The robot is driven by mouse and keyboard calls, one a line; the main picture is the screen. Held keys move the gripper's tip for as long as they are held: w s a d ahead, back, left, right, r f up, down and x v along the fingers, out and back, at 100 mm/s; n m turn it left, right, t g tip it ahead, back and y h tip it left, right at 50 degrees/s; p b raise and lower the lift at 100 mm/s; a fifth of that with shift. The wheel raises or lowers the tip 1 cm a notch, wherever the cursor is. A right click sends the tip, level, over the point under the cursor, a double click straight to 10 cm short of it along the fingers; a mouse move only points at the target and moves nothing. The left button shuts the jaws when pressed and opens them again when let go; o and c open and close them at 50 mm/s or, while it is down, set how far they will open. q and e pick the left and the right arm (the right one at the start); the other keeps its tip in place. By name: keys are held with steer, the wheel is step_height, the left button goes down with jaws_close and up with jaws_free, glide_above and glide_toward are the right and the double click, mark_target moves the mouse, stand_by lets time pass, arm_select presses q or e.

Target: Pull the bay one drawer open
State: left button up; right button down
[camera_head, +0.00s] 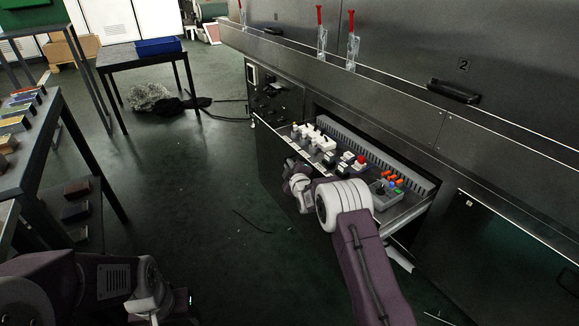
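A drawer (412,206) in the dark cabinet on the right stands pulled out. Its inside shows, with a row of white, black, red, orange and blue parts (345,158) and a grey ribbed strip along the back. I cannot read a label that says which bay it is. My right gripper (297,186) is at the drawer's front face, below its front edge. My own wrist partly covers it, so its fingers and any handle there are not clear. My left gripper (178,304) is low at the bottom left, away from the drawer; its fingers are dark and indistinct.
A panel marked 2 with a black handle (454,91) is above right of the drawer. Red-topped clamps (352,48) stand on the ledge. A table with a blue bin (158,46) stands behind, and a rack with small blocks (22,124) is at left. The floor between is mostly clear.

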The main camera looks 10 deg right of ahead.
steer(key=c, duration=1.8)
jaws_free()
steer(key=shift+s, duration=0.1)
steer(key=shift+s+r+p, duration=0.2)
steer(key=shift+s+p, duration=0.1)
steer(key=shift+p, duration=0.15)
steer(key=v, duration=0.8)
steer(key=shift+s, duration=0.1)
